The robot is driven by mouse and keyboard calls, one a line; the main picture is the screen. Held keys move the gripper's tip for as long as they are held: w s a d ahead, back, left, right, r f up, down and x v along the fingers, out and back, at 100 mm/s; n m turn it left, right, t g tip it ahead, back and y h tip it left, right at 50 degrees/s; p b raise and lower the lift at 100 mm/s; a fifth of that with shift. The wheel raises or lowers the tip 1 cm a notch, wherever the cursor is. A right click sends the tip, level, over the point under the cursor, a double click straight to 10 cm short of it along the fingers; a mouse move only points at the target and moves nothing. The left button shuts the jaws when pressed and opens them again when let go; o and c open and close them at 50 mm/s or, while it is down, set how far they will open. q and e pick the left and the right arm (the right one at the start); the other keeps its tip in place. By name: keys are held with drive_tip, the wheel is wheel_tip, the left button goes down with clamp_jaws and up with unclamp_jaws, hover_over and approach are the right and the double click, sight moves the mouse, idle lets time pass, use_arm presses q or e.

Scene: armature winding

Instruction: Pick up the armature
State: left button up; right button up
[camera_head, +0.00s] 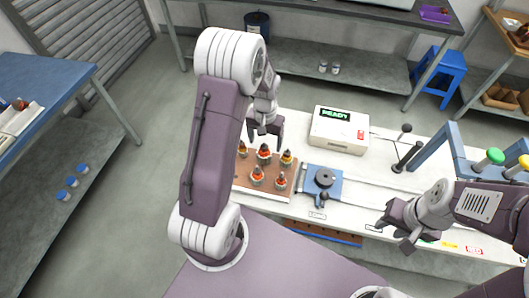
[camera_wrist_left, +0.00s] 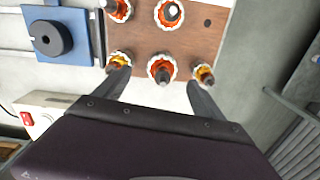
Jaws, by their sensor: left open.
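Several armatures with orange-red windings, metal tops and pale lower rims stand upright on a brown wooden board (camera_head: 240,187). In the left wrist view, one row shows a left armature (camera_wrist_left: 118,61), a middle armature (camera_wrist_left: 162,68) and a right armature (camera_wrist_left: 204,74); two more stand beyond. My left gripper (camera_head: 265,130) is open and empty above the board's back edge; it also shows in the left wrist view (camera_wrist_left: 158,80), its fingers either side of the middle armature. I cannot tell their height above it. My right gripper (camera_head: 396,233) is open and empty over the bench's right side.
A blue fixture with a black round hub (camera_head: 324,178) sits right of the board. A white box with a READY display (camera_head: 340,130) stands behind. Levers (camera_head: 407,157) and a blue frame (camera_head: 436,146) stand at the right. My left arm hides part of the bench.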

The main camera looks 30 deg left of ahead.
sight(265, 145)
use_arm(q)
drive_tip(key=f, duration=0.3)
drive_tip(key=shift+w+a, duration=0.3)
drive_tip(key=shift+w, duration=0.05)
drive_tip(key=f, duration=0.3)
drive_tip(key=f+p, duration=0.1)
drive_tip(key=shift+s+f, duration=0.2)
drive_tip(key=shift+s, duration=0.1)
drive_tip(key=shift+w+f, duration=0.2)
drive_tip(key=shift+f, duration=0.1)
drive_tip(key=shift+s+r, duration=0.1)
drive_tip(key=shift+s, duration=0.05)
drive_tip(key=c, duration=1)
clamp_jaws()
